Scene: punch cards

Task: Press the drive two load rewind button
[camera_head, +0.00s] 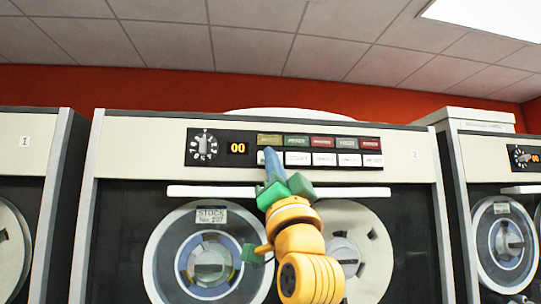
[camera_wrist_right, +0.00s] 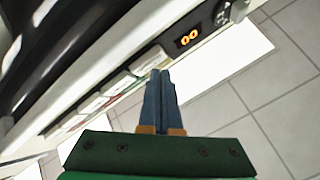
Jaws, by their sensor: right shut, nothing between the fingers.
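Tape drive two (camera_head: 130,150), marked "2" at its upper right, stands in the middle of the head view. Its dark control panel (camera_head: 375,135) has a dial, an orange "00" display (camera_head: 237,148), a top row of coloured buttons and a lower row of white buttons (camera_head: 323,159). The small button labels are too blurred to read surely. My right gripper (camera_head: 270,152) is shut and empty, its blue fingertips over the left end of the white row, partly hiding the leftmost white button (camera_head: 261,158). In the right wrist view the shut fingers (camera_wrist_right: 160,75) reach toward the panel; contact cannot be told. My left gripper is not in view.
Drive two's tape reels (camera_head: 160,250) sit below the panel, partly behind my right arm. A white bar (camera_head: 210,191) runs under the panel. Drive one (camera_head: 25,150) stands at the left and another drive (camera_head: 480,150) at the right.

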